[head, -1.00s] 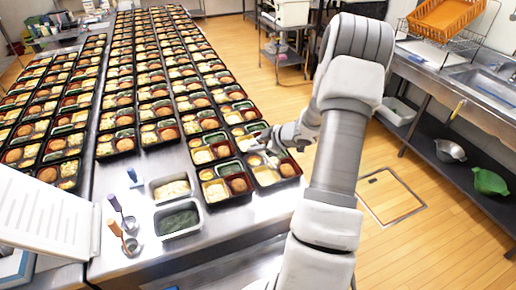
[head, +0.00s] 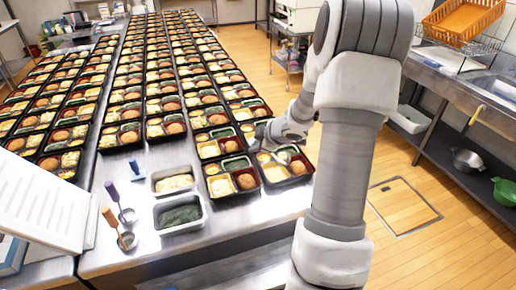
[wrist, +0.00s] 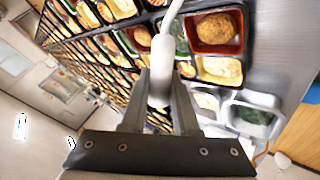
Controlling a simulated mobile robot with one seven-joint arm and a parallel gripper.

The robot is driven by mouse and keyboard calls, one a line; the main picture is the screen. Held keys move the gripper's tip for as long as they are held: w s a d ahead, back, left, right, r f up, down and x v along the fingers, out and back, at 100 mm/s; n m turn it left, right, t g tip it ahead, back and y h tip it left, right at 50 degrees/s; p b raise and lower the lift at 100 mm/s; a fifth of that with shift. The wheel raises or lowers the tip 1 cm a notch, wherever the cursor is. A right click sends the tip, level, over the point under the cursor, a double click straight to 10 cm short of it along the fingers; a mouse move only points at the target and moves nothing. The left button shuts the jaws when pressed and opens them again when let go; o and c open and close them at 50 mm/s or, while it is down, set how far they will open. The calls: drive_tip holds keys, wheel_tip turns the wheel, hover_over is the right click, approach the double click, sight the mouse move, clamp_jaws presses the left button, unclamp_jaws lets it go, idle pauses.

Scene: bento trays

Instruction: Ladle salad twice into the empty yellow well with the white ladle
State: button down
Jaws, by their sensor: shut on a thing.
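My gripper (wrist: 159,105) is shut on the white ladle (wrist: 161,70), whose handle sits between the fingers in the wrist view. Its shaft runs up out of that view, so the bowl is hidden there. In the head view my gripper (head: 265,140) is over the front right bento trays, and the bowl is too small to make out. The front right tray (head: 289,184) has a yellow well (head: 274,174); I cannot tell how full it is. A metal pan of pale salad-like food (head: 174,182) stands left of the trays.
A second metal pan (head: 181,229) holds dark green food. Purple- and orange-handled ladles (head: 112,190) stand at the left, near a white slatted panel (head: 40,200). Rows of filled trays cover the table behind. Bare steel lies along the front edge.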

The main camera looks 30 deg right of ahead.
drive_tip(key=a+f+h+b, duration=0.1)
drive_tip(key=f+b, duration=0.1)
drive_tip(key=b, duration=0.2)
drive_tip(key=a+f+n+h+b, duration=0.1)
drive_tip(key=f+h+b, duration=0.1)
drive_tip(key=b, duration=0.3)
drive_tip(key=w+a+f+n+g+h+b, duration=0.1)
drive_tip(key=a+b, duration=0.1)
drive_tip(key=b, duration=0.2)
drive_tip(key=shift+f, duration=0.4)
drive_tip(key=shift+h+b, duration=0.3)
drive_tip(key=shift+b, duration=0.1)
drive_tip(key=shift+a+r, duration=0.1)
drive_tip(key=shift+a, duration=0.1)
idle(0.9)
